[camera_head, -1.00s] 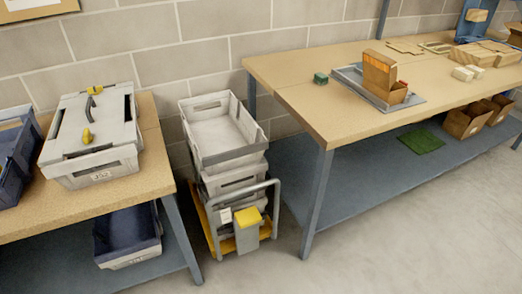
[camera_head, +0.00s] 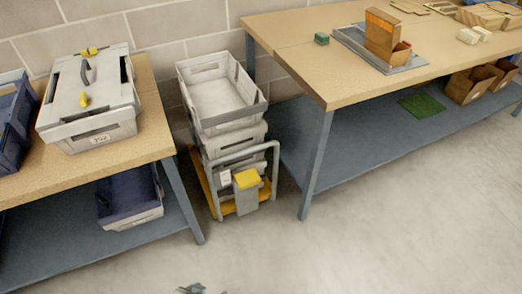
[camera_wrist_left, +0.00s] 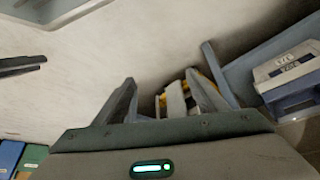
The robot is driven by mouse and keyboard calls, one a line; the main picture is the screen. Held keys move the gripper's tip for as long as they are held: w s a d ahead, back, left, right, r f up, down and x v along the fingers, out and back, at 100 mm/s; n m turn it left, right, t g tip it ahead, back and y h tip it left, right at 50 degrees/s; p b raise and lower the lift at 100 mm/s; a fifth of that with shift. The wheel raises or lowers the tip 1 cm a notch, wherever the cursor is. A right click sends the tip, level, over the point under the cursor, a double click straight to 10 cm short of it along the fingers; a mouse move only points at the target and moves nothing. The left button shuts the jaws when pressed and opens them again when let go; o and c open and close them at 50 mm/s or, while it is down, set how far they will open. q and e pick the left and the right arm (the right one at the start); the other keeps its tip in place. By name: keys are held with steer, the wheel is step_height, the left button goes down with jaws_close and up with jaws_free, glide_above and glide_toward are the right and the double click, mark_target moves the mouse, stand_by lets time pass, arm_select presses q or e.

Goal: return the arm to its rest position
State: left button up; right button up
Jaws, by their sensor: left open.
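My left gripper (camera_wrist_left: 161,84) shows in the left wrist view, its two fingers spread apart with nothing between them. Floor and the stacked crates on their cart lie beyond the fingertips. In the head view, a small grey piece (camera_head: 200,289), seemingly a gripper tip, pokes in at the bottom edge. Most of it is cut off, and I cannot tell its arm from that view alone. My right gripper cannot be made out in either view.
A grey lidded tote (camera_head: 90,105) stands on the left table (camera_head: 150,145). A yellow cart holding stacked grey crates (camera_head: 222,92) stands between it and the right table (camera_head: 290,62). A blue tote (camera_head: 130,195) sits on the lower left shelf. The floor in front is clear.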

arm_select(q)
steer(key=s+d+f+t+h, duration=0.1)
steer(key=s+d+f+t, duration=0.1)
steer(key=f, duration=1.3)
steer(key=shift+s+d+f, duration=0.15)
steer(key=shift+s+d, duration=0.25)
steer(key=shift+s, duration=0.2)
arm_select(e)
steer(key=shift+w+r, duration=0.2)
steer(key=shift+w, duration=0.45)
